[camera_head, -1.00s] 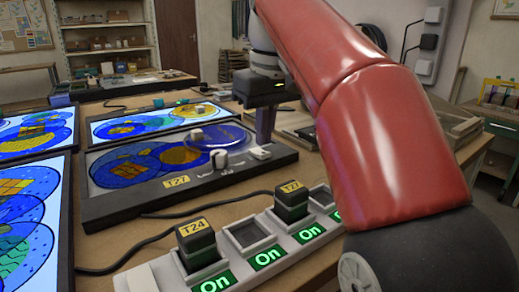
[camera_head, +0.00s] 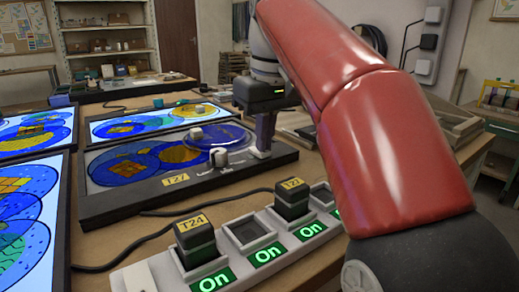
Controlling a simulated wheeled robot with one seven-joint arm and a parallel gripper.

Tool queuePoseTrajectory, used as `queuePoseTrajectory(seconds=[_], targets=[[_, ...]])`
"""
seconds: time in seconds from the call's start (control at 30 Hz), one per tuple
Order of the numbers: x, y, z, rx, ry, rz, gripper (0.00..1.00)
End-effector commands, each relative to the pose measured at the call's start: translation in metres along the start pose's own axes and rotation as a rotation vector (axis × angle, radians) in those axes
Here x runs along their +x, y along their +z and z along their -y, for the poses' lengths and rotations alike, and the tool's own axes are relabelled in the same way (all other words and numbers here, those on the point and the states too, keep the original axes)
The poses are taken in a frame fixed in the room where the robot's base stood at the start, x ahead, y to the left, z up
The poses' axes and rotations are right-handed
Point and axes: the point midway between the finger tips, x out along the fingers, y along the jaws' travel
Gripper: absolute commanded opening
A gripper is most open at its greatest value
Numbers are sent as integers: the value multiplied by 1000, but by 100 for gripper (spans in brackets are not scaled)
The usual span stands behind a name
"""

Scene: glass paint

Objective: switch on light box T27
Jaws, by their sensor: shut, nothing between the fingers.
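Light box T27 (camera_head: 100,208) lies on the table with a dark frame and a yellow T27 label (camera_head: 175,180). Its panel looks grey and dim, with blue and yellow glass painting on it. My gripper (camera_head: 263,148) points down at the right end of its front frame, with its fingers shut and empty. The fingertips are at a small white switch (camera_head: 259,154) and partly hide it. I cannot tell whether they touch it.
A power strip (camera_head: 245,258) with green On labels crosses the front; plugs tagged T24 (camera_head: 196,240) and T27 (camera_head: 291,200) sit in it. Bright light boxes lie left (camera_head: 40,225) and behind (camera_head: 130,118). Cables run across the table. My red arm covers the right.

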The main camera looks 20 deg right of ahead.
Motion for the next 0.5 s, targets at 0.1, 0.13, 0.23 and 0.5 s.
queuePoseTrajectory(seconds=[0.1, 0.13, 0.23, 0.5], targets=[[3, 0, 0, 0, 0, 0, 0], [3, 0, 0, 0, 0, 1, 0], [0, 0, 0, 0, 0, 0, 0], [-21, -3, 0, 0, 0, 0, 0]])
